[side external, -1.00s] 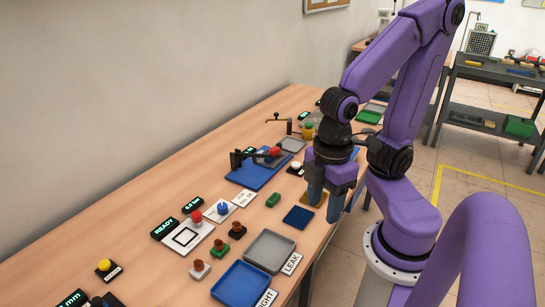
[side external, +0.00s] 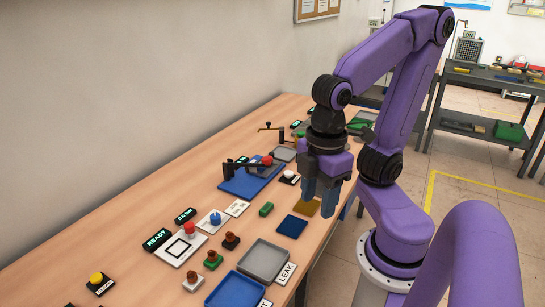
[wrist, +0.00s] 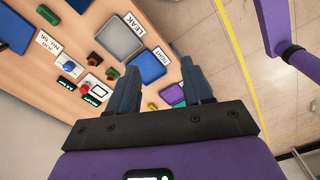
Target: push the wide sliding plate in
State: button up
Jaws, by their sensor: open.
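A blue base board (side external: 233,187) lies on the bench with a black bracket arm and a grey plate (side external: 257,170) with a red knob beside it. Nearer is a white plate (side external: 171,253) with a black square outline and a red knob at its edge. I cannot tell for sure which is the wide sliding plate. My gripper (side external: 318,203) is open and empty, pointing down above the bench's right edge, near a brown pad (side external: 301,207). It is apart from both plates. In the wrist view my gripper's fingers (wrist: 160,92) stand wide apart.
A dark blue pad (side external: 292,227), a grey LEAK tray (side external: 264,258) and a blue tray (side external: 234,290) lie along the near edge. Small coloured buttons and a green block (side external: 266,209) stand between. The wall runs along the left; bare bench lies beside it.

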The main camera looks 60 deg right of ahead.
jog(key=w+d+r+m+g+y, duration=0.1)
jog(key=w+m+y, duration=0.1)
jog(key=w+m, duration=0.6)
jog(key=w+d+r+m+g+y, duration=0.1)
jog(key=w+d+r+m+y, duration=0.1)
jog(key=w+m, duration=0.65)
jog(key=w+d+m+t+y, duration=0.2)
jog(key=w+d+m, duration=0.4)
jog(key=d, duration=0.2)
jog(key=w+d+m+t+y, duration=0.2)
jog(key=w+d+m, duration=0.45)
jog(key=d, duration=0.25)
jog(key=s+d+f+m+t+h, duration=0.1)
jog(key=s+d+m+t, duration=0.3)
jog(key=d, duration=0.7)
jog(key=s+d+m+t+h, duration=0.1)
jog(key=d+m+t, duration=0.2)
jog(key=d+m, duration=0.55)
jog(key=s+d+f+m+t+h, duration=0.1)
jog(key=s+d+m+t, duration=0.2)
jog(key=d, duration=1)
send_near(272, 153)
jog(key=x, duration=0.8)
jog(key=shift+w+f, duration=0.2)
jog(key=shift+w, duration=0.1)
